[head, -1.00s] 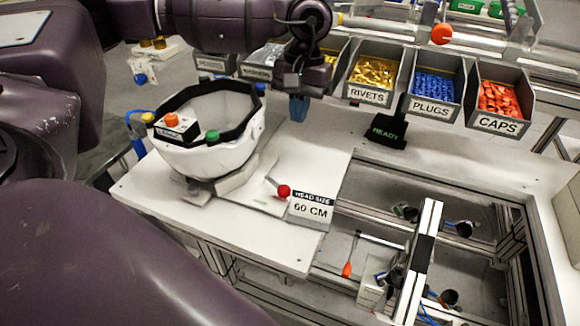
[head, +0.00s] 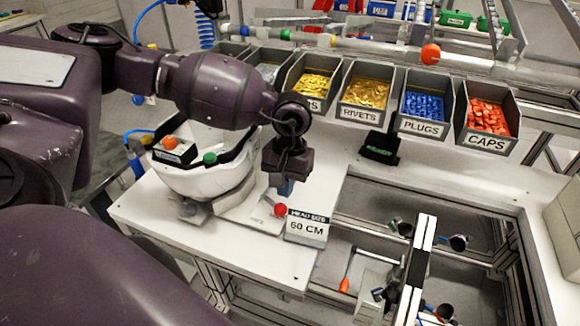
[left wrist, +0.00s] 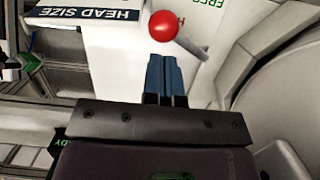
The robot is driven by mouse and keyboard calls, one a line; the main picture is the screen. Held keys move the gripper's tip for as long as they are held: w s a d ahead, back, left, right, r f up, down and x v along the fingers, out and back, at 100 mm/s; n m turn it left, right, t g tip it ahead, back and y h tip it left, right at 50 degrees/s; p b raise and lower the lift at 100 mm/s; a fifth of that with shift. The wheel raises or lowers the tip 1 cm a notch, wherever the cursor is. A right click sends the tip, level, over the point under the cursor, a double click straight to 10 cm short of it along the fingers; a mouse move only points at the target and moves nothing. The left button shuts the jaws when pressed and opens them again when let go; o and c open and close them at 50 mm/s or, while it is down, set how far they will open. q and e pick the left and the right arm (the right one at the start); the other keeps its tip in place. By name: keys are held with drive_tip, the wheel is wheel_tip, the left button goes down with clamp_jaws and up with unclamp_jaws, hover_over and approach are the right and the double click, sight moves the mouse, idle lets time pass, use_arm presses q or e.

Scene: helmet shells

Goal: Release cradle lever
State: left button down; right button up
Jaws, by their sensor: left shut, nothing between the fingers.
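The cradle lever is a thin grey rod with a red ball knob (head: 280,210), beside the white helmet shell (head: 205,178) in its cradle (head: 195,212). In the left wrist view the red knob (left wrist: 163,25) sits just beyond my fingertips, with its grey rod (left wrist: 190,45) running down to the right. My left gripper (head: 285,188) points down above and close behind the knob. Its blue fingers (left wrist: 166,75) are together and empty. I cannot tell whether they touch the knob. The arm covers part of the helmet shell's rim. My right gripper is not in view.
A "HEAD SIZE 60 CM" sign (head: 307,226) stands just right of the knob. Bins of rivets (head: 363,98), plugs and caps line the back. Right of the sign is an open framed gap.

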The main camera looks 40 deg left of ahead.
use_arm(q)
drive_tip(key=shift+s+d+f, duration=0.1)
drive_tip(key=shift+s+f, duration=0.1)
drive_tip(key=shift+s, duration=0.2)
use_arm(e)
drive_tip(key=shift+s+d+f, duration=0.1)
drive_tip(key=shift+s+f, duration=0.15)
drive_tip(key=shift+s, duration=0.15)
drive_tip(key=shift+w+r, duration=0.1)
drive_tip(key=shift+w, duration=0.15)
use_arm(q)
drive_tip(key=shift+s+m, duration=0.15)
drive_tip(key=shift+m, duration=0.25)
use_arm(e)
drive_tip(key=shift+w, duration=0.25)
use_arm(q)
drive_tip(key=shift+s+b, duration=0.1)
drive_tip(key=shift+b, duration=0.25)
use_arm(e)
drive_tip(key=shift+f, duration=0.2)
